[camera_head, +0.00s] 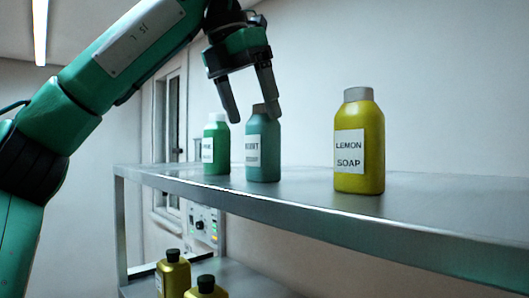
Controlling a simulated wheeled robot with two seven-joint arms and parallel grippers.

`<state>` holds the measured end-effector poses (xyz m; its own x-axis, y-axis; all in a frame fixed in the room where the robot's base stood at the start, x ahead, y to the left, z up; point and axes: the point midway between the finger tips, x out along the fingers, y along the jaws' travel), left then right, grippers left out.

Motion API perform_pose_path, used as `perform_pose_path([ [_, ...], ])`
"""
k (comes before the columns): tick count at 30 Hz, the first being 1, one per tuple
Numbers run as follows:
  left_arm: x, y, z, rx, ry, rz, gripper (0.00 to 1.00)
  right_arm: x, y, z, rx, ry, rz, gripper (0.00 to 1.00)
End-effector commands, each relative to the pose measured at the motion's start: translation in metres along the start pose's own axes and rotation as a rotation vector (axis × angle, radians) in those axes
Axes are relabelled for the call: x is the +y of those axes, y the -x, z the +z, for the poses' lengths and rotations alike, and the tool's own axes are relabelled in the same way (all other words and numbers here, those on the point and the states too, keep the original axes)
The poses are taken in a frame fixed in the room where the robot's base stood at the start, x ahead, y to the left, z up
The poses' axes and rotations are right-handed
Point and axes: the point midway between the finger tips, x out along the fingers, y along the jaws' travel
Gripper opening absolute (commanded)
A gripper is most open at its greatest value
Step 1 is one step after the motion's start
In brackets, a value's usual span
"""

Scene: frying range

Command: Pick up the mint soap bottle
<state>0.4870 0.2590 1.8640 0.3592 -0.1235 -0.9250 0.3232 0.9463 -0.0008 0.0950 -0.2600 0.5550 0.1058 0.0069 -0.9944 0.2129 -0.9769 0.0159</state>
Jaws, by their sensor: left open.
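A teal bottle (263,160) with a dark cap stands upright on the metal shelf (300,212). Its white label is blurred but seems to read mint soap. My left gripper (254,117) reaches down from above with its two fingers spread apart. The fingertips are level with the bottle's cap and shoulder, and the right finger covers part of the cap. I cannot tell whether the finger touches it. Nothing is held. My right gripper is out of view.
A green bottle (216,160) with a pale cap stands close to the left of the teal one. A yellow lemon soap bottle (360,175) stands apart to the right. Olive bottles (173,277) with black caps are on a lower shelf. The upper shelf's right part is bare.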

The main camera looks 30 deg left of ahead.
Motion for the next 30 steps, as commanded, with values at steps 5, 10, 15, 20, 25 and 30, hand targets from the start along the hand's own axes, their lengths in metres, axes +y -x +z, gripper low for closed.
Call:
perform_pose_path([
  [5,0.000,-0.007,0.000,-0.001,0.000,0.000,0.80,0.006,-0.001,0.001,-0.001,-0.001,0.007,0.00],
  [10,0.000,-0.018,0.004,0.002,-0.001,-0.002,0.80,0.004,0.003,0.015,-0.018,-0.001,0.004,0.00],
  [15,0.000,-0.034,0.011,0.003,-0.001,-0.002,0.80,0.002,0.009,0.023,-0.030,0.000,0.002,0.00],
  [20,0.001,-0.049,0.011,0.000,0.000,0.001,0.80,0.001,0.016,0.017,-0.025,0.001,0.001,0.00],
  [25,0.000,-0.058,0.011,-0.001,0.000,0.000,0.80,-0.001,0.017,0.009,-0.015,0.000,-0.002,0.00],
  [30,0.000,-0.058,0.011,-0.001,0.001,0.000,0.80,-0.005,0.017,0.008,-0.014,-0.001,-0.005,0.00],
])
